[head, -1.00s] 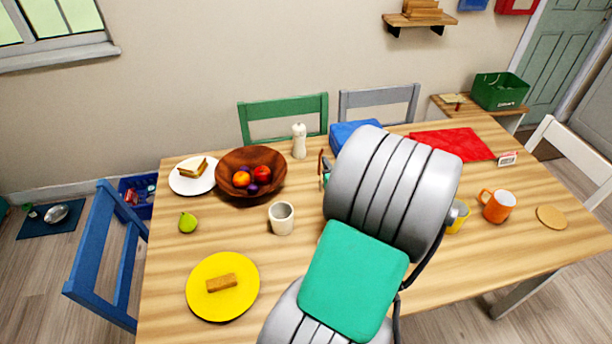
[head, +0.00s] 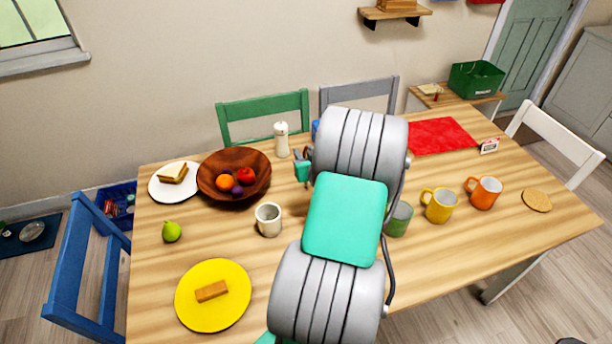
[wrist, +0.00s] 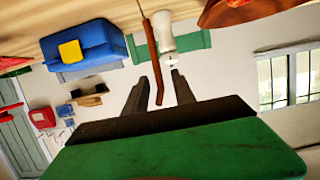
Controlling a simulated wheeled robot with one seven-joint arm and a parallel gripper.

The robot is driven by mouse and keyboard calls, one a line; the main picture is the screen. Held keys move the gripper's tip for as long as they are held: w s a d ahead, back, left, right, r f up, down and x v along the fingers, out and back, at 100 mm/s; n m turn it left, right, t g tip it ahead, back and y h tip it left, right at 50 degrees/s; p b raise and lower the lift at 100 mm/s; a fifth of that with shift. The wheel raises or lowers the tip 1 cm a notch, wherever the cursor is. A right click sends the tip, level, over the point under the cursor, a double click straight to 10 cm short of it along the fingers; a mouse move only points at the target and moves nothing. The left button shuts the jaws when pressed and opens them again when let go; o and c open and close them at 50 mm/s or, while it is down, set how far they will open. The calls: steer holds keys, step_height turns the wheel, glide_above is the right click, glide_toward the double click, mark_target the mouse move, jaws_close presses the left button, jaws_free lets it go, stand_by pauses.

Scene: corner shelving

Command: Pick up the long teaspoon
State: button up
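A long, thin brown stick (wrist: 153,62) runs down from the table side in the wrist view, in line with the gap of my gripper (wrist: 159,76). It looks like a handle, perhaps the long teaspoon's; no bowl shows, so I cannot tell for sure. The two dark fingers are apart, with the stick between them in the picture, closer to the left finger. Whether it touches a finger is unclear. In the head view, my gripper (head: 299,155) is partly hidden behind my arm, near the white pepper mill (head: 281,139).
A wooden bowl of fruit (head: 212,190) and a cream cup (head: 268,219) stand left of my arm. Green (head: 399,219), yellow (head: 439,206) and orange (head: 484,193) mugs stand right of it. A blue object (wrist: 85,47) shows in the wrist view.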

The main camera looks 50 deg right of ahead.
jaws_close()
steer(key=shift+r, duration=0.1)
stand_by(0.6)
